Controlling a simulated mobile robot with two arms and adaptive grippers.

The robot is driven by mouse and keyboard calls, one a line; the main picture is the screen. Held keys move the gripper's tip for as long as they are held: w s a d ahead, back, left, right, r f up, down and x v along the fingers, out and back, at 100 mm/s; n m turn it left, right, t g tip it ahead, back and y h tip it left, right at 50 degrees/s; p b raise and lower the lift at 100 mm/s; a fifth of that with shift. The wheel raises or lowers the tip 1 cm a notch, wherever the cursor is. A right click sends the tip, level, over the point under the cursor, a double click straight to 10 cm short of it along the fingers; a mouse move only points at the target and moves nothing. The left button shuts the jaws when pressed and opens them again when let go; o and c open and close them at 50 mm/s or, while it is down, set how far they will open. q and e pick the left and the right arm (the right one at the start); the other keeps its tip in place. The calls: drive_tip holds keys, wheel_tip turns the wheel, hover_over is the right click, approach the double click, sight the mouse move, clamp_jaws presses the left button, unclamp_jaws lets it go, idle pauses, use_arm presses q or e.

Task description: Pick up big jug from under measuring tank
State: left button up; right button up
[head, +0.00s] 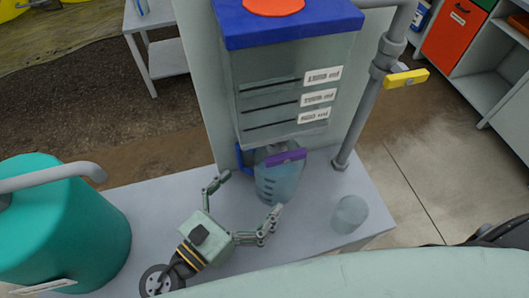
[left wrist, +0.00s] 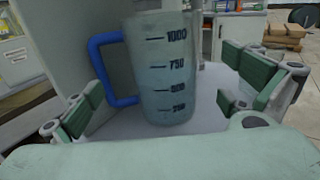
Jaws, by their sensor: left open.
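The big jug (head: 277,184) is clear bluish with a blue handle and stands upright on the grey bench under the measuring tank (head: 290,75). The tank has a blue lid and volume labels, and it hides the jug's top in the head view. In the left wrist view the jug (left wrist: 166,75) is close ahead, between the fingers, with its handle on the left and marks up to 1000. My left gripper (head: 250,196) is open, its fingers spread on the jug's near side; I see no clear contact. My right gripper is not in view.
A small clear cup (head: 350,214) stands on the bench (head: 325,185) right of the jug. A grey pipe with a yellow valve handle (head: 406,78) rises behind it. A purple bar (head: 285,158) is at the jug's top. A teal tank (head: 60,225) stands at left.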

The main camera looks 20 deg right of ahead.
sight(263, 184)
use_arm(q)
drive_tip(key=shift+w+d+r, duration=0.2)
drive_tip(key=shift+w+d, duration=0.05)
drive_tip(key=shift+d, duration=0.15)
drive_tip(key=p+x, duration=0.1)
drive_tip(key=x, duration=0.1)
drive_tip(key=shift+d, duration=0.45)
drive_tip(key=x, duration=0.2)
drive_tip(key=shift+w+d+f+p, duration=0.2)
drive_tip(key=shift+w+d+p, duration=0.05)
drive_tip(key=shift+p, duration=0.05)
drive_tip(key=shift+w+d, duration=0.2)
drive_tip(key=shift+d, duration=0.1)
drive_tip(key=shift+d+f, duration=0.1)
drive_tip(key=c, duration=1.8)
drive_tip(key=shift+w, duration=0.1)
drive_tip(key=shift+c, duration=1.1)
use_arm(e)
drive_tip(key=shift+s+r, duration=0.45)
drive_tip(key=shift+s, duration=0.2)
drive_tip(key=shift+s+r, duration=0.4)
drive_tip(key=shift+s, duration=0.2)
